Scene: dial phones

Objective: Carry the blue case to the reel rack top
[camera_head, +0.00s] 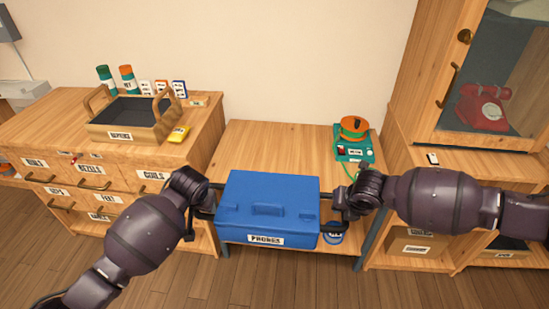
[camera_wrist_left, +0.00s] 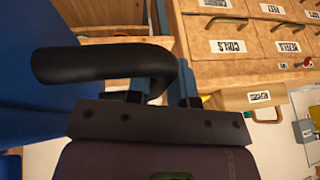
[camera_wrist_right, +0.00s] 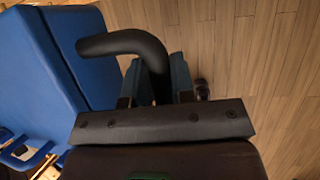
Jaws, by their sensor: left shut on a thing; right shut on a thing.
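The blue case (camera_head: 268,198), labelled PROBES, is upright with its lid shut, in front of and partly over the low wooden table (camera_head: 265,145). My left gripper (camera_head: 208,203) is shut on the black handle at the case's left end; this handle (camera_wrist_left: 105,63) shows close up in the left wrist view. My right gripper (camera_head: 338,202) is shut on the right-end handle (camera_wrist_right: 125,45), seen in the right wrist view. The case hides the table's front edge; I cannot tell whether it touches the table. No visible label marks the reel rack.
A green device with an orange reel (camera_head: 354,130) sits at the table's back right. A drawer cabinet (camera_head: 105,160) with a wooden tray (camera_head: 135,135) stands left. A tall cabinet (camera_head: 425,110) with a red phone (camera_head: 483,107) stands right. The table's middle is clear.

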